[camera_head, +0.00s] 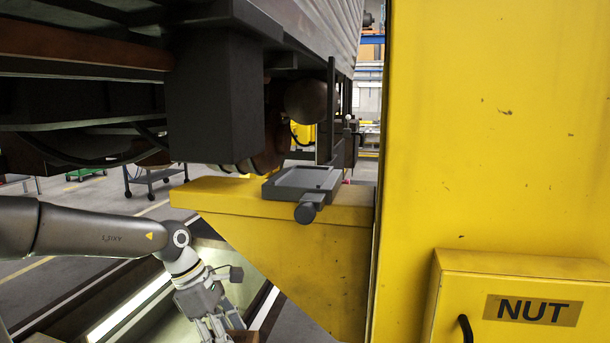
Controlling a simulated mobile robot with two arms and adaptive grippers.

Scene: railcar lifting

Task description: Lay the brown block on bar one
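A brown block (246,337) shows only in part at the bottom edge, right at the fingertips of my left gripper (224,328). The gripper points down, below and left of the yellow bar. The frame edge cuts off the fingertips, so I cannot tell whether they are closed on the block. A yellow bar (290,245) juts left from the yellow column; I see no number on it. A dark grey tray-like plate (300,182) with a round knob lies on its top. My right gripper is not in view.
The railcar's dark underside (215,100) hangs low over the bar and my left arm. The yellow column (490,130) fills the right side, with a yellow box marked NUT (520,300) at its foot. A lit pit (130,305) lies below my arm. A trolley (152,177) stands behind.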

